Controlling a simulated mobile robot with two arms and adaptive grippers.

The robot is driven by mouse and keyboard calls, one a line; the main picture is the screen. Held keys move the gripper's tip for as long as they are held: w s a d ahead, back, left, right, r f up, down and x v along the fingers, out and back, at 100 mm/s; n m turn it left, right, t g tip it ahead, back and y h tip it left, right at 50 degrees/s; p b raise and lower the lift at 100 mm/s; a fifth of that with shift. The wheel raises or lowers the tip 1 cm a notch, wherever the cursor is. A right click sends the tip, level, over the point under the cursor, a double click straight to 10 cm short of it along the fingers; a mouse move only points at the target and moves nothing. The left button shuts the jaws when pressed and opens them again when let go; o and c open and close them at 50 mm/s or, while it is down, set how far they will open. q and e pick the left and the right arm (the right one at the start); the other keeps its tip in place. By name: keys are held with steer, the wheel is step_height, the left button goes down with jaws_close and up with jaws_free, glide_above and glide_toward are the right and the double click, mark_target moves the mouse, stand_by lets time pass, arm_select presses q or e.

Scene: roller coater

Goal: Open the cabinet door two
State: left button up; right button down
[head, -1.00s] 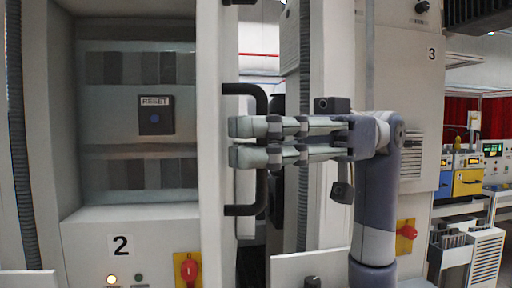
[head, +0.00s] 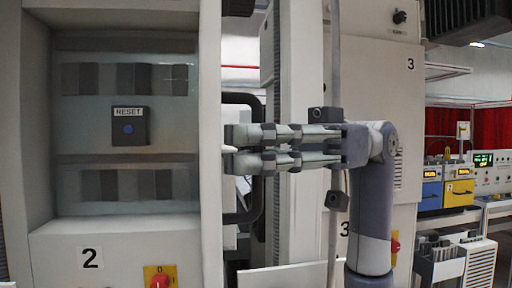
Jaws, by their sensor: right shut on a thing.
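The black door handle (head: 258,205) sticks out on the door's right side. My right gripper (head: 231,149) reaches in from the right, its fingers pointing left across the handle at mid-height. It is shut on the handle, though the fingers hide the exact contact. My left gripper is not in view.
A red rotary switch (head: 159,281) sits at the bottom of cabinet two. A cabinet labelled 3 (head: 410,64) stands behind my right arm. Benches with yellow and blue instruments (head: 459,187) are at the far right.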

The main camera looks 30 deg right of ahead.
steer(key=c, duration=2)
jaws_free()
steer(key=shift+r, duration=0.15)
steer(key=shift+w, duration=0.1)
steer(key=shift+d, duration=0.15)
steer(key=d, duration=1.1)
steer(key=shift+w+d, duration=0.4)
